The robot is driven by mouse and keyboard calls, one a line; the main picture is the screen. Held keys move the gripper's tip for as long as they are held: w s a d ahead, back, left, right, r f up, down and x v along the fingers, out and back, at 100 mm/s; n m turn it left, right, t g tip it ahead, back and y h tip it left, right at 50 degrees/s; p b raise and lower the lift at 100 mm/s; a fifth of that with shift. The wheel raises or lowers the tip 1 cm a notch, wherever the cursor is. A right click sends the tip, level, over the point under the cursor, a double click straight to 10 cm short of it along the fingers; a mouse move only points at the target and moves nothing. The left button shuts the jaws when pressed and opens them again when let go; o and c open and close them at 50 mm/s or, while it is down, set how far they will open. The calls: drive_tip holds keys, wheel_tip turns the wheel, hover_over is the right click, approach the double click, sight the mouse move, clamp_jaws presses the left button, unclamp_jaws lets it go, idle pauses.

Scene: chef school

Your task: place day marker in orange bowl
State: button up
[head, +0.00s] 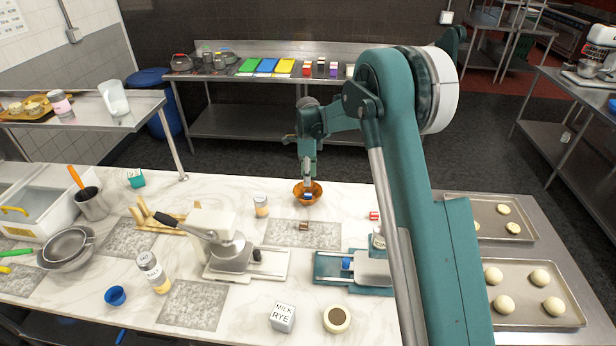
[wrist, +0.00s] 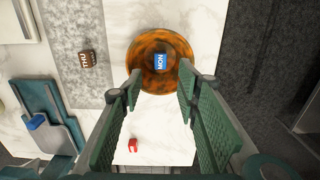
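The orange bowl (head: 299,194) stands on the marble counter, and the wrist view shows its mottled inside (wrist: 140,52). A blue day marker reading MON (wrist: 160,61) appears inside the bowl in the wrist view. My gripper (wrist: 159,78) is open, with its green fingers apart on either side of the marker and not touching it. In the head view my gripper (head: 308,184) is right above the bowl and partly hides its inside. A brown day marker reading THU (wrist: 87,59) lies on a grey slab left of the bowl; it also shows in the head view (head: 304,226).
A small red item (wrist: 132,145) lies on the counter near the bowl. A teal scale-like device (head: 340,268) and a white one (head: 232,258) stand nearer. A spice jar (head: 261,206) is left of the bowl. Baking trays (head: 540,318) are at the right.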

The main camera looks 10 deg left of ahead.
drive_tip(key=shift+d+r, duration=0.1)
drive_tip(key=s+d+r+n+t+b, duration=0.3)
drive_tip(key=s+d+r+n+b, duration=0.45)
drive_tip(key=s+d+r, duration=1.25)
drive_tip(key=s+d+n, duration=0.2)
drive_tip(key=s, duration=0.4)
drive_tip(key=s+d+n+t+b, duration=0.1)
drive_tip(key=s+d+n, duration=0.1)
drive_tip(key=s, duration=0.4)
drive_tip(key=s+d+n+t+b, duration=0.1)
drive_tip(key=s+d+n, duration=0.1)
drive_tip(key=s, duration=0.4)
drive_tip(key=shift+s+d+f, duration=0.15)
drive_tip(key=shift+d+f, duration=0.05)
drive_tip(key=shift+d, duration=0.4)
drive_tip(key=s+d+f+n+t+b, duration=0.1)
drive_tip(key=s+d+f+n, duration=0.1)
drive_tip(key=s+f, duration=0.2)
drive_tip(key=s+d+f+n+t+b, duration=0.1)
drive_tip(key=s+f, duration=0.3)
drive_tip(key=s, duration=0.6)
drive_tip(key=shift+s+d+n+b, duration=0.2)
drive_tip(key=shift+d+n+b, duration=0.55)
drive_tip(key=shift+d, duration=0.05)
